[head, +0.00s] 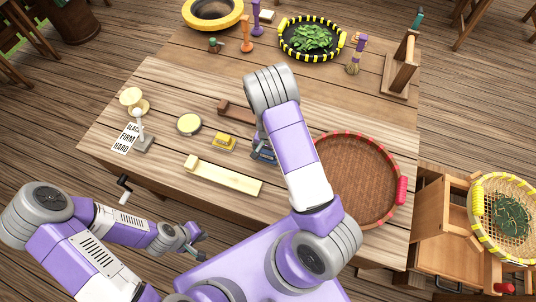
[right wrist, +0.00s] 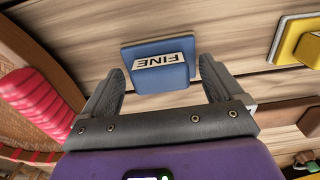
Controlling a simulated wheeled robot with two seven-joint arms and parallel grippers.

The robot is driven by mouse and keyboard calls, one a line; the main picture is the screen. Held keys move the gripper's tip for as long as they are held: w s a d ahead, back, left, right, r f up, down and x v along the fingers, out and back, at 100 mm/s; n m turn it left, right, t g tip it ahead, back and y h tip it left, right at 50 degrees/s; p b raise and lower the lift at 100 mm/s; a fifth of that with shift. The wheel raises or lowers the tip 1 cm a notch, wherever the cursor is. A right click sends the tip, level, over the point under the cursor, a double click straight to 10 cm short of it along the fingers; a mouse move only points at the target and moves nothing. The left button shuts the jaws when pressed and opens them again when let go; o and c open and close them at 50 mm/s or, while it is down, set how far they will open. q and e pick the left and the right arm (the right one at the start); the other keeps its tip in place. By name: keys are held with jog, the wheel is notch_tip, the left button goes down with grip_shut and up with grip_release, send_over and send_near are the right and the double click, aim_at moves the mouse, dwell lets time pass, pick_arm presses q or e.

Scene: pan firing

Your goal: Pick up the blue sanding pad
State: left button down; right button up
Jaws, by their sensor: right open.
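The blue sanding pad (right wrist: 160,75) is a blue block with a white label reading "FINE". It lies on the wooden table in the right wrist view. My right gripper (right wrist: 162,72) is open, with one finger on each side of the pad; I cannot tell whether either touches it. In the head view the blue pad (head: 262,155) is mostly hidden under my right arm. My left gripper (head: 195,246) is off the table's front edge, away from the pad; its jaw opening is too small to read.
A yellow pad (head: 224,141) lies left of the blue one. A red-rimmed basket (head: 388,148) is close on the right. A pale wooden strip (head: 222,176) lies in front, a brown wooden piece (head: 236,112) behind. A label card (head: 126,138) is at the left.

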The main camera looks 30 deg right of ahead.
jog(key=shift+f, duration=0.15)
jog(key=shift+c, duration=0.2)
jog(key=c, duration=1.2)
jog(key=shift+o, duration=0.2)
notch_tip(320, 180, up, 10)
jog(key=shift+r+p, duration=0.1)
jog(key=shift+p, duration=0.35)
jog(key=o, duration=0.6)
jog(key=c, duration=0.3)
